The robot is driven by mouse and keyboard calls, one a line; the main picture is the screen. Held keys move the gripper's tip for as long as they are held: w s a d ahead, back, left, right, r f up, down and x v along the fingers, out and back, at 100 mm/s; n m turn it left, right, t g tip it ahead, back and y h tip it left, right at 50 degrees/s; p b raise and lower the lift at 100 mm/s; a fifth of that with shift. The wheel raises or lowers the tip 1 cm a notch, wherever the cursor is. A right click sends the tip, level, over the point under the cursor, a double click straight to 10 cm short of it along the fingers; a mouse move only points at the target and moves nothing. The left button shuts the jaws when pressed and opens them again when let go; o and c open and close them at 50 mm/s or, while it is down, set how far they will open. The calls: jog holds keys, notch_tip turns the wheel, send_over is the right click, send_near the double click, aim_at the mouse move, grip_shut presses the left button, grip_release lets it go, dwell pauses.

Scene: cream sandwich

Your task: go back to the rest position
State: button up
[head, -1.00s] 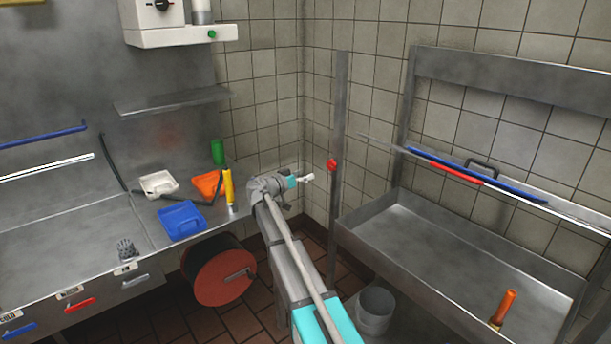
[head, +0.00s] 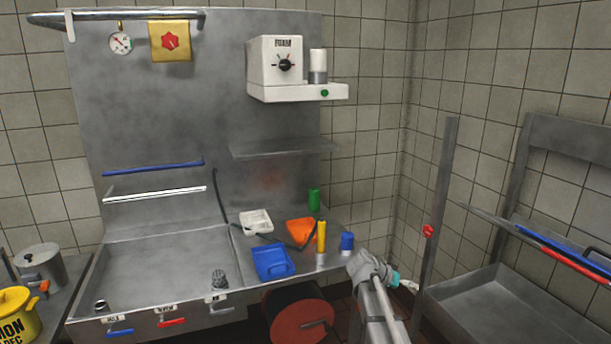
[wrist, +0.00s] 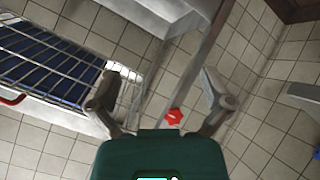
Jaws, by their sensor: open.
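My gripper (wrist: 160,92) is open in the wrist view, its two grey fingers wide apart with nothing between them. Behind the gap show a steel post, a red star-shaped knob (wrist: 173,117) and wall tiles. In the head view my arm reaches up from the bottom edge, right of centre. Its end is beside the right end of the steel counter (head: 160,258), and the fingers are too small there to read.
A blue tray (head: 272,262), white tray (head: 255,221), orange tray (head: 300,231), yellow cylinder (head: 321,237) and blue cylinder (head: 347,242) stand near my arm. A red reel (head: 302,320) is below. A steel trough (head: 490,310) lies right. A yellow pot (head: 18,315) stands far left.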

jog(key=s+a+f+n+g+y+p, duration=0.1)
jog(key=s+a+y, duration=0.4)
jog(key=s, duration=0.6)
jog(key=s+a+f+n+g+y+p, duration=0.1)
jog(key=s+a+n+y+p, duration=0.2)
jog(key=s+a+n+y, duration=0.2)
jog(key=s+a+n, duration=0.1)
jog(key=s+a, duration=0.2)
jog(key=s, duration=0.3)
jog(key=shift+s+f+n+g, duration=0.2)
jog(key=shift+f+n+g, duration=0.1)
jog(key=shift+f, duration=0.05)
jog(key=shift+a, duration=0.1)
